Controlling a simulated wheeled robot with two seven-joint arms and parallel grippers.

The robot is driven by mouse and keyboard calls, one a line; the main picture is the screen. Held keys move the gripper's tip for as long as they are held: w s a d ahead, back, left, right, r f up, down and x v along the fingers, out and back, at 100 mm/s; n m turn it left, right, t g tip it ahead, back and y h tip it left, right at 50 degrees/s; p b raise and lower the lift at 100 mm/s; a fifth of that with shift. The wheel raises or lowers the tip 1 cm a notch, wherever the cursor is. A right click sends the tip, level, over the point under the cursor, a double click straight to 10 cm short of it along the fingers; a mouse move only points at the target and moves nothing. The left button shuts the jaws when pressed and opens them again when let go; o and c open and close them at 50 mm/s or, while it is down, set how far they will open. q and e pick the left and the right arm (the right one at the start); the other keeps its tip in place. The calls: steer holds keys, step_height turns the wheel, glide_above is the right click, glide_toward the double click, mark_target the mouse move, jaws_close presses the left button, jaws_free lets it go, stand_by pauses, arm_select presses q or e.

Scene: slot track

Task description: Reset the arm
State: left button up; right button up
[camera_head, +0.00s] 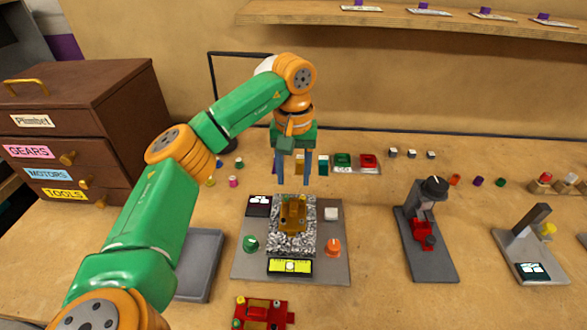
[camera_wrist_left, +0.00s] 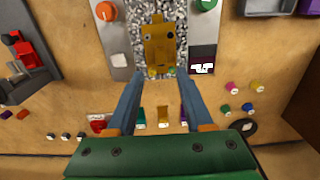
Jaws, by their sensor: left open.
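My left gripper (camera_head: 293,168) hangs from the green and orange arm with its two blue fingers pointing down, apart, with nothing between them. It is above the bench, near the far edge of a grey plate (camera_head: 245,268). A brass-coloured block (camera_head: 292,215) sits on the speckled strip of that plate. In the left wrist view the left gripper (camera_wrist_left: 160,95) shows its fingers spread, with the brass block (camera_wrist_left: 159,42) beyond the fingertips. My right gripper is not in view.
Green (camera_head: 250,243) and orange (camera_head: 333,247) knobs stand on the plate. A grey tray (camera_head: 203,262) lies to its left, a red part (camera_head: 262,312) in front. Two grey fixtures (camera_head: 432,262) (camera_head: 530,258) stand right. A brown drawer cabinet (camera_head: 90,120) is at left, a shelf (camera_head: 420,18) above.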

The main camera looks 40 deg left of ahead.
arm_select(q)
step_height(320, 180, up, 3)
steer(key=shift+f, duration=0.15)
